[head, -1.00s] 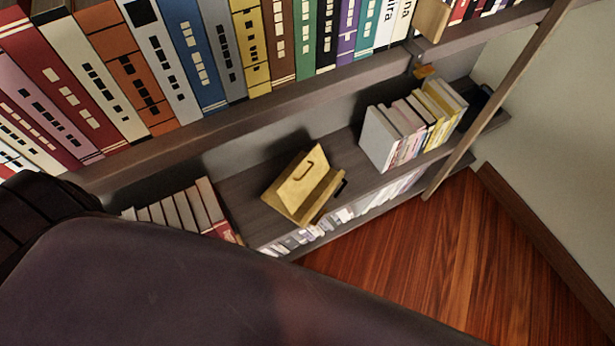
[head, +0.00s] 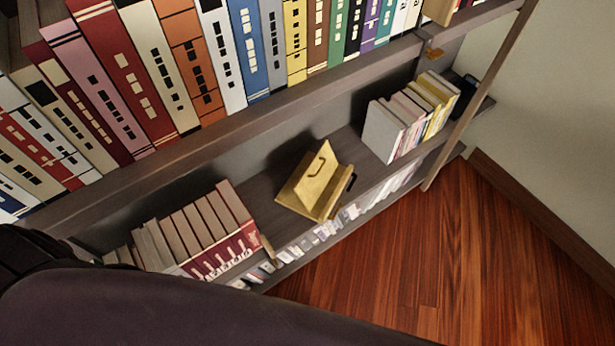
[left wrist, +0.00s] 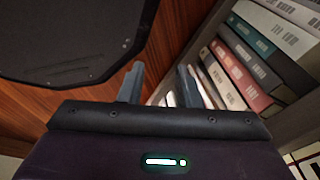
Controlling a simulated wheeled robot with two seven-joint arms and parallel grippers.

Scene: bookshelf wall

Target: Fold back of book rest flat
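The book rest (head: 315,185) is a yellow wooden stand on the lower shelf in the head view. Its back panel is raised and leans, with a dark handle on it. A second dark handle shows at its right side. My left gripper (left wrist: 160,82) shows in the left wrist view, with its two fingers apart and nothing between them. It is near a shelf of books and above the wood floor; the book rest is not in that view. Neither gripper shows in the head view, where my own dark arm fills the lower left.
Several red-and-white books (head: 205,235) stand left of the book rest, and yellow and white books (head: 410,115) stand to its right. The upper shelf board (head: 260,118) runs above it. A slanted wooden post (head: 475,100) stands at the right. The floor (head: 430,240) in front is clear.

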